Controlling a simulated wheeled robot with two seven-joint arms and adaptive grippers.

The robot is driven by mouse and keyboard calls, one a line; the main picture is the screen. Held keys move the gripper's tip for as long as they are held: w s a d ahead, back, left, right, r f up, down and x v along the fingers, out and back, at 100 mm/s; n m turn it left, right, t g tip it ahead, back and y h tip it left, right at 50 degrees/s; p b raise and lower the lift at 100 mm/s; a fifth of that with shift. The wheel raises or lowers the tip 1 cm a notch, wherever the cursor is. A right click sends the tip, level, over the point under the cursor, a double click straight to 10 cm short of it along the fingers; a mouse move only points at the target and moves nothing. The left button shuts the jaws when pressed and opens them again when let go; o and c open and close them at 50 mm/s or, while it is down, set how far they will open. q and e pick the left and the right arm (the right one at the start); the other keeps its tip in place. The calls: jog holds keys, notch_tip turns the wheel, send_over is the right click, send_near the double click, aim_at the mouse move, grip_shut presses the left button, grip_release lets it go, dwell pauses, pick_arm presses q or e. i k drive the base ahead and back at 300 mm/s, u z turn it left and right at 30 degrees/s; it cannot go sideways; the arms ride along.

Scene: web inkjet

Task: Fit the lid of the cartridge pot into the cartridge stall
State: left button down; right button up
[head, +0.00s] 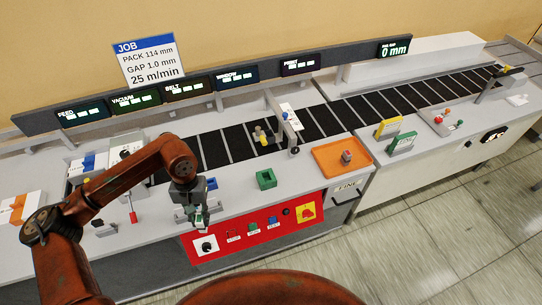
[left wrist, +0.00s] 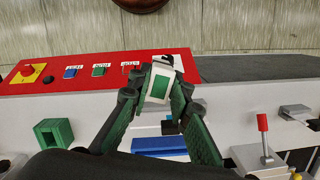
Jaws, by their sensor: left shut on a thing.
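My left gripper (head: 199,212) is above the front edge of the bench, over the red control panel. In the left wrist view its fingers (left wrist: 163,98) are shut on a small white block with a green square (left wrist: 160,86); I cannot tell for sure that it is the lid. A green open-topped square holder (head: 266,179), possibly the cartridge stall, stands on the bench right of the gripper. In the left wrist view the green holder (left wrist: 54,135) is at left, apart from the gripper, and looks empty. My right gripper is not in view.
A blue block (left wrist: 160,143) sits in a grey fixture by the gripper. A red-handled lever (left wrist: 263,133) stands nearby. The red panel (head: 204,248) has knobs and buttons. An orange tray (head: 326,162) with a small pot lies farther right. The dark belt (head: 213,149) runs behind.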

aim_at(269, 140)
jog(key=k, duration=0.7)
jog(key=z, duration=0.85)
jog(key=i, duration=0.6)
jog(key=z, duration=0.55)
jog(key=i, duration=0.7)
jog(key=u, duration=0.85)
jog(key=i, duration=1)
jog(key=u, duration=0.2)
